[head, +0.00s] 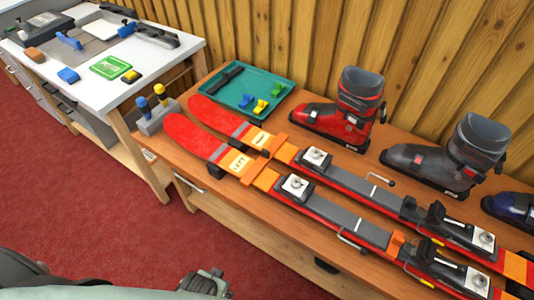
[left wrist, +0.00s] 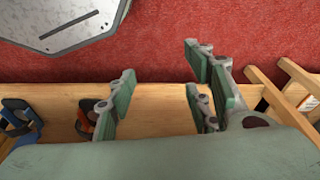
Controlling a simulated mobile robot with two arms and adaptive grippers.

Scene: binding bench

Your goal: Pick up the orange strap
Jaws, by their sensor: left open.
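The skis (head: 330,203) lie side by side on the wooden bench. An orange strap (head: 259,151) appears to sit across them behind the tips, though it is hard to separate from their orange bands. My left gripper (head: 205,283) shows partly at the bottom edge of the head view, over the red floor in front of the bench and apart from the strap. In the left wrist view, my left gripper (left wrist: 158,98) has its padded fingers apart with nothing between them. My right gripper is not in view.
A teal tray (head: 217,97) with small coloured pieces lies behind the ski tips. Ski boots (head: 345,108) stand along the back by the plank wall. A grey holder (head: 153,117) with two upright tools stands at the bench's left end. A white table (head: 150,62) is further left.

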